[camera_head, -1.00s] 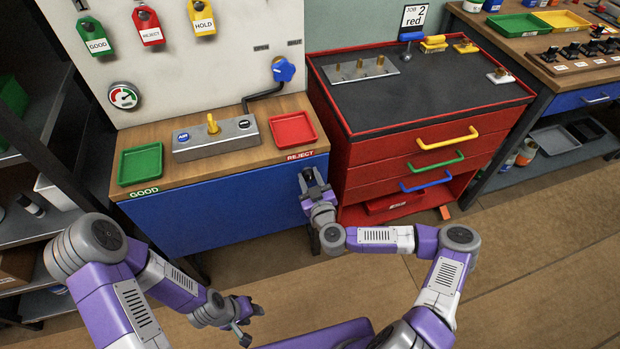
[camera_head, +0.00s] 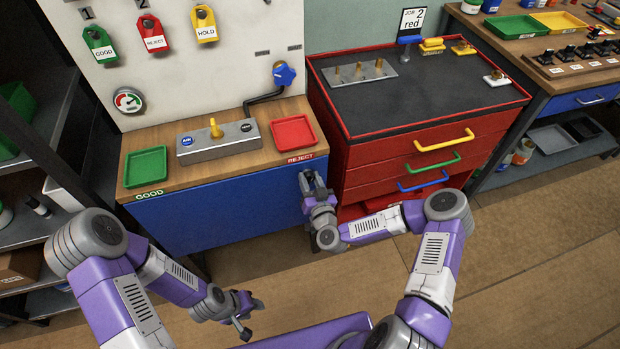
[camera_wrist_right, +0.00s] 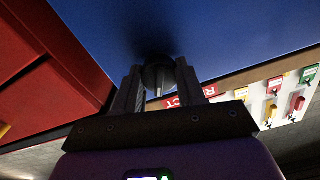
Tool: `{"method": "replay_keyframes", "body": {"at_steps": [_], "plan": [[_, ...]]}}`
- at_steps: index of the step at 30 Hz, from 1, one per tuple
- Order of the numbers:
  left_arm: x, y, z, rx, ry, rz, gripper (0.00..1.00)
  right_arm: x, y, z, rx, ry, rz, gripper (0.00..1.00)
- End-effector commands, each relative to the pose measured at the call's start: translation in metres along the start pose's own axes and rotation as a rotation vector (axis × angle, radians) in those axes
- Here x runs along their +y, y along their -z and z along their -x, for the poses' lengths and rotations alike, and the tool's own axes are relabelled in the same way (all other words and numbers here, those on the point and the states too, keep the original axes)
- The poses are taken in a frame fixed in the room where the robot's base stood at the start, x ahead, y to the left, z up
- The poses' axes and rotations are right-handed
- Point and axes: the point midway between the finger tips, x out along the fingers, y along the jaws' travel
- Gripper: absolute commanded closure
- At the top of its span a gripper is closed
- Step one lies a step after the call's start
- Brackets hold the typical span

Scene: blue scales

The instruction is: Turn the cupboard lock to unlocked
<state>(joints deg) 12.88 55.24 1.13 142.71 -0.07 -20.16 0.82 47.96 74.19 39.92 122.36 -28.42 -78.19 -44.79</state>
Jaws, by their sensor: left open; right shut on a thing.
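The blue cupboard front (camera_head: 235,205) lies below the wooden bench top; it also fills the upper part of the right wrist view (camera_wrist_right: 235,30). The lock is a dark round knob (camera_wrist_right: 158,74) with a pale pointer mark, near the REJECT label. My right gripper (camera_head: 307,180) is at the right end of the blue front; in the right wrist view its fingers (camera_wrist_right: 160,88) are shut around the knob. In the head view the gripper hides the knob, and I cannot read any lock marks. My left gripper (camera_head: 252,318) is open and empty, low in front of the cupboard.
A red drawer cabinet (camera_head: 400,165) with yellow, green and blue handles stands close to the right of my right gripper. A green tray (camera_head: 146,166), a metal switch box (camera_head: 218,140) and a red tray (camera_head: 294,132) sit on the bench top. The floor in front is clear.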

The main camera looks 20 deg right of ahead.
Motion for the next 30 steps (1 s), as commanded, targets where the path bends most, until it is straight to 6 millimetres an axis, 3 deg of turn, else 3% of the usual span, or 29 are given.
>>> {"method": "replay_keyframes", "body": {"at_steps": [30], "plan": [[-0.005,0.001,-0.012,0.000,0.000,0.000,0.57,0.002,-0.002,0.000,0.001,-0.002,-0.916,0.91]]}}
